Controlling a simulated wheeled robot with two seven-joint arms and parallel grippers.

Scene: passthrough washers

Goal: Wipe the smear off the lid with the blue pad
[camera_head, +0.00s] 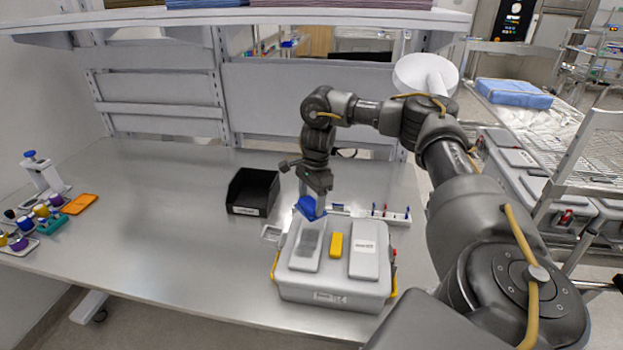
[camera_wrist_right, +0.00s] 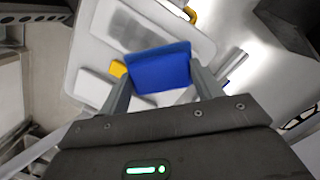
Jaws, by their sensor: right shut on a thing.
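The blue pad (camera_head: 307,208) is held by my right gripper (camera_head: 312,196) near the back left edge of the grey box's lid (camera_head: 342,274). In the right wrist view, the pad (camera_wrist_right: 158,68) sits between both fingers of the gripper (camera_wrist_right: 160,84). I cannot tell whether it touches the lid. A dull grey smear (camera_head: 310,243) lies on the lid's left raised panel, in front of the pad. In the wrist view the pad covers part of the lid (camera_wrist_right: 90,52). My left gripper is in neither view.
A yellow block (camera_head: 336,245) and a white panel (camera_head: 365,250) are on the lid's middle and right. A black bin (camera_head: 252,191) stands behind left; a white rack (camera_head: 390,215) stands behind right. Bottles and an orange tray (camera_head: 79,203) are far left. The middle-left bench (camera_head: 160,230) is clear.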

